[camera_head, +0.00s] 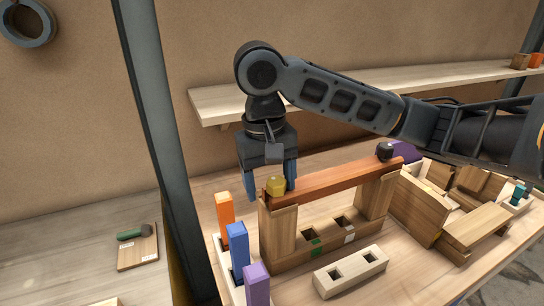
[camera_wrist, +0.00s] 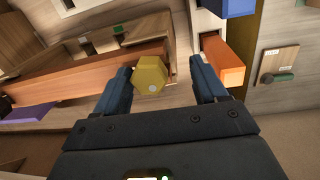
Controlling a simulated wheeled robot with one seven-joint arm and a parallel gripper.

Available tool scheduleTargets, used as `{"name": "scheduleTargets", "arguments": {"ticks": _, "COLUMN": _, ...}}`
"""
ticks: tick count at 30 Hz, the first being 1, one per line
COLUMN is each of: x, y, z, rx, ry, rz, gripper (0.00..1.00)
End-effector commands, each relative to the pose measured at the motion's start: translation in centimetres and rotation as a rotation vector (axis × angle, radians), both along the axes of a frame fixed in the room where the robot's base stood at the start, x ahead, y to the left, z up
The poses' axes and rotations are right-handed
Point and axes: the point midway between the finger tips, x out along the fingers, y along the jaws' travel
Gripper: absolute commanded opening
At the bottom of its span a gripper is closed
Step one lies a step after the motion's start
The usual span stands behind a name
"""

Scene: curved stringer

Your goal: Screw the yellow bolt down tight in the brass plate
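The yellow bolt (camera_head: 275,186), with a hexagonal head, stands at the near left end of a reddish-brown beam (camera_head: 335,178). In the wrist view its head (camera_wrist: 150,75) lies between my finger lines, closer to the left finger. My gripper (camera_head: 270,190) is open, fingers pointing down around or just behind the bolt head; neither finger clearly touches it. In the wrist view my gripper (camera_wrist: 162,82) shows a wide gap right of the bolt. The bolt's shank is hidden, and I cannot make out a brass plate under it.
A black knob-like bolt (camera_head: 385,151) tops the beam's far end. Orange (camera_head: 225,212), blue (camera_head: 238,246) and purple (camera_head: 257,283) blocks stand at the left front. A slotted pale block (camera_head: 350,272) lies in front. A shelf (camera_head: 350,92) runs behind.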

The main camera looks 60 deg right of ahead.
Motion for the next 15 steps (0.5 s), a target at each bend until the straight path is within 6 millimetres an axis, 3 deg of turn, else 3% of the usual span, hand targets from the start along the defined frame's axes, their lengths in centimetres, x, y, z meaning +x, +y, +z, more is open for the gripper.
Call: {"name": "scheduleTargets", "arguments": {"ticks": 15, "x": 0.3, "y": -0.1, "z": 9.9, "rx": -0.018, "ry": -0.006, "rz": -0.011, "gripper": 0.71}}
